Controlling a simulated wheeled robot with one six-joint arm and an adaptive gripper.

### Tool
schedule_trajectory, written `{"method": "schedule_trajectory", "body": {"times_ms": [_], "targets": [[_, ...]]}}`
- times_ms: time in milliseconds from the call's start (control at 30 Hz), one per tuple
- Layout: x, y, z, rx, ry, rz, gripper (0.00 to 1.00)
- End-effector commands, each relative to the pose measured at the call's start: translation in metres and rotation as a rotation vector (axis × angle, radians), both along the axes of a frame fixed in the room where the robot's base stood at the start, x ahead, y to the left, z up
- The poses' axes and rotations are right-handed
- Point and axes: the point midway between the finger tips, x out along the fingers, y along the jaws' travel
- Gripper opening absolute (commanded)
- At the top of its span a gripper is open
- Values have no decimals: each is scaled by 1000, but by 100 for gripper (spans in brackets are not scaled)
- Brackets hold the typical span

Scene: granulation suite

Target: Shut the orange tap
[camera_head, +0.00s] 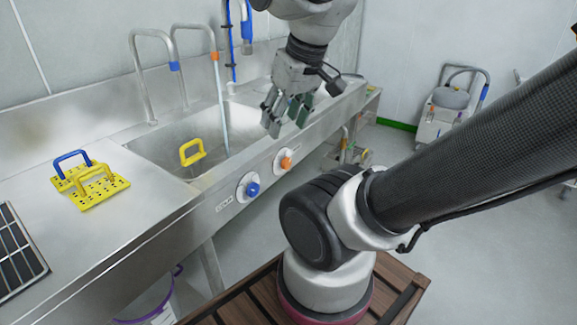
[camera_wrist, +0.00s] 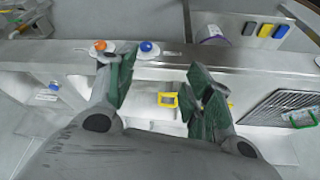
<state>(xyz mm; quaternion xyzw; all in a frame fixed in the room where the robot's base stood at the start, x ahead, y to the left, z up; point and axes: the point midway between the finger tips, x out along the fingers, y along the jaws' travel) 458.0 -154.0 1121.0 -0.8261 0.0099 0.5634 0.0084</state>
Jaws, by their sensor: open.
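The orange tap knob (camera_head: 286,162) sits on a white round plate on the sink's front panel, right of a blue knob (camera_head: 252,189). The spout with the orange collar (camera_head: 214,56) has a thin stream of water (camera_head: 222,115) falling into the sink. My gripper (camera_head: 286,118) is open and empty above the sink's right part, above and apart from the orange knob. In the wrist view, the orange knob (camera_wrist: 100,45) shows just beyond my left finger, and the blue knob (camera_wrist: 146,46) shows between the fingers (camera_wrist: 163,70).
The sink (camera_head: 150,150) holds a yellow handled piece (camera_head: 192,152). A blue-tipped spout (camera_head: 173,66) stands left. Yellow perforated plates (camera_head: 100,192) lie on the left counter. A purple-rimmed bucket (camera_head: 160,310) stands below. A white cart (camera_head: 450,115) stands at the back right.

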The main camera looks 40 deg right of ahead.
Motion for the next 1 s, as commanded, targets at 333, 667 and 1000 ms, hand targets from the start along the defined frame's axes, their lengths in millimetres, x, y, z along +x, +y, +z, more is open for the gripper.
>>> {"method": "schedule_trajectory", "body": {"times_ms": [333, 667, 1000], "targets": [[-6, -66, -73, 101, 354, -349, 66], [-8, -91, -169, 560, 679, -831, 66], [25, -100, -272, 1266, 871, -1405, 66]]}}
